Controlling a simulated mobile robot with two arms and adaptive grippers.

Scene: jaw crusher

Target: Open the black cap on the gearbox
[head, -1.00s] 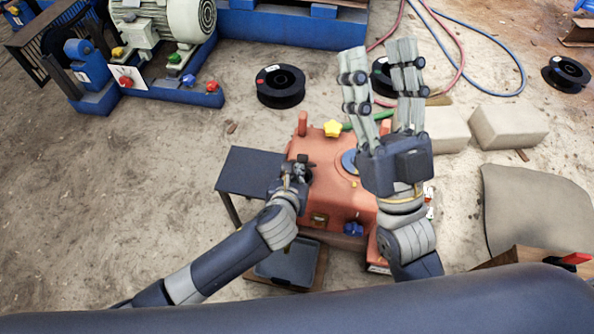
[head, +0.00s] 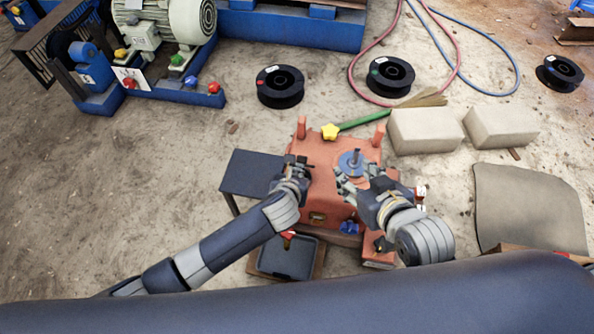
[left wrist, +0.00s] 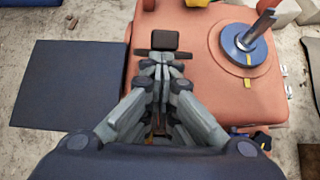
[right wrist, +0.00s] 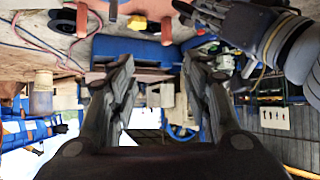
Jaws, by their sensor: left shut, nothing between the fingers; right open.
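The gearbox is an orange-red housing (head: 330,185) in the middle of the head view. In the left wrist view, the black cap (left wrist: 165,41) is a square block on a dark crossbar at the housing's left edge. My left gripper (left wrist: 163,66) is shut and empty, its fingertips just short of the cap; I cannot tell whether they touch it. In the head view, my left gripper (head: 297,168) hides most of the cap. My right gripper (head: 358,182) is open and empty over the housing's right side, near the blue disc (head: 348,158).
A dark table (head: 250,178) stands left of the gearbox. A black tray (head: 287,260) lies in front. A yellow star knob (head: 330,131) and green bar (head: 362,121) are behind it. Pale blocks (head: 426,131) lie at right.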

